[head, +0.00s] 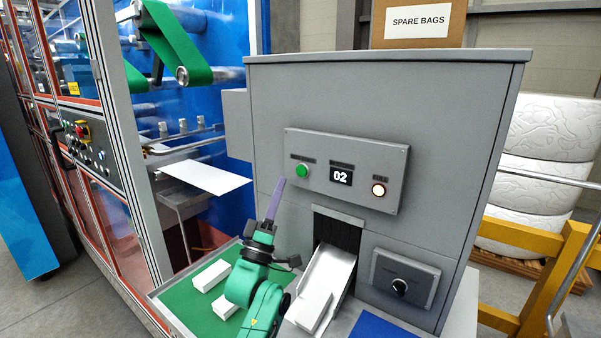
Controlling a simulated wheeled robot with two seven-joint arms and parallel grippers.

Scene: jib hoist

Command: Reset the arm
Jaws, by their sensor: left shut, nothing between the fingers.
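My left gripper (278,187) shows at the centre, its purple fingers shut and empty and pointing up. It stands in front of the grey machine (265,115), below and left of the control panel (345,165). The fingertips appear just below and left of the green button (302,171); I cannot tell the gap in depth. My green left arm rises from the bottom edge over the green mat. My right gripper is not in view.
White blocks (212,275) lie on the green mat (185,306). A chute (332,272) leaves the machine with a white piece on it. A knob box (404,280) is to its right, a blue mat (380,326) below.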

